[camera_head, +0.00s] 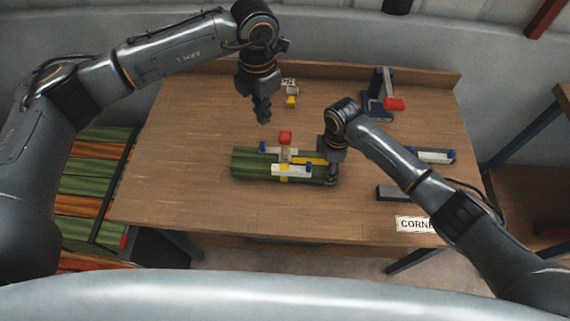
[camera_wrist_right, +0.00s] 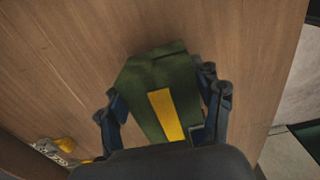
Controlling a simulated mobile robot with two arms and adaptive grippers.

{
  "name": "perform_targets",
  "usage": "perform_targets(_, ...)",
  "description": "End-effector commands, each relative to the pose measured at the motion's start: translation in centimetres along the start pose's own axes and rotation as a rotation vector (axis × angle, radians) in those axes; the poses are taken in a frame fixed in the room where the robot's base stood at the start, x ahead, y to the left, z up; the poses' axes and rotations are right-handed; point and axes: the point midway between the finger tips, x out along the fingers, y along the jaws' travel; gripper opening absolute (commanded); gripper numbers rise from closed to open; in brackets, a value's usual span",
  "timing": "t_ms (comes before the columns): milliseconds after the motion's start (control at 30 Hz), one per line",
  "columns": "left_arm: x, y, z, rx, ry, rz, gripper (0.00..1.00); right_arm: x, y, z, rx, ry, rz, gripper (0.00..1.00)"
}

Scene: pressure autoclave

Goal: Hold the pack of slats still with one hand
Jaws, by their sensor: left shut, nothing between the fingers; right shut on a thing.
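The pack of green slats (camera_head: 240,166) lies flat on the wooden table, with a yellow strip on top near its right end. White bars with blue ends (camera_head: 291,170) and a red knob (camera_head: 285,137) sit at the pack's middle. My right gripper (camera_head: 333,174) is at the right end of the pack. In the right wrist view its fingers (camera_wrist_right: 165,98) stand either side of the green slats (camera_wrist_right: 155,70), shut on them. The yellow strip (camera_wrist_right: 166,115) shows between the fingers. My left gripper (camera_head: 263,118) is shut and empty, pointing down above the table behind the pack.
A small yellow and white part (camera_head: 291,97) lies near the table's back. A dark device with a red end (camera_head: 380,104) stands at the back right. A blue-ended bar (camera_head: 434,155) and a dark grey block (camera_head: 392,193) lie at the right. The table's left side is clear.

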Motion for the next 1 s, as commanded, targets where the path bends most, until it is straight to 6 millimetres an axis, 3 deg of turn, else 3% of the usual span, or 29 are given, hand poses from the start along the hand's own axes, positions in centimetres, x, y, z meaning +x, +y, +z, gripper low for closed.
perform_targets(400, -0.02, 0.03, -0.01, 0.0, 0.0, 0.0, 0.0, 0.06, -0.04, 0.03, 0.0, -0.001, -0.001, 0.28)
perform_targets(433, -0.02, 0.03, -0.01, 0.0, 0.0, 0.0, 0.0, 0.06, -0.04, 0.03, 0.0, -0.001, -0.001, 0.68)
perform_targets(567, -0.02, 0.03, -0.01, 0.0, 0.0, 0.0, 0.0, 0.05, -0.03, 0.02, 0.0, -0.001, -0.001, 0.92)
perform_targets(1000, -0.03, 0.03, -0.01, 0.0, 0.0, 0.0, 0.0, -0.72, 0.06, 0.02, 0.0, 0.0, 0.001, 0.92)
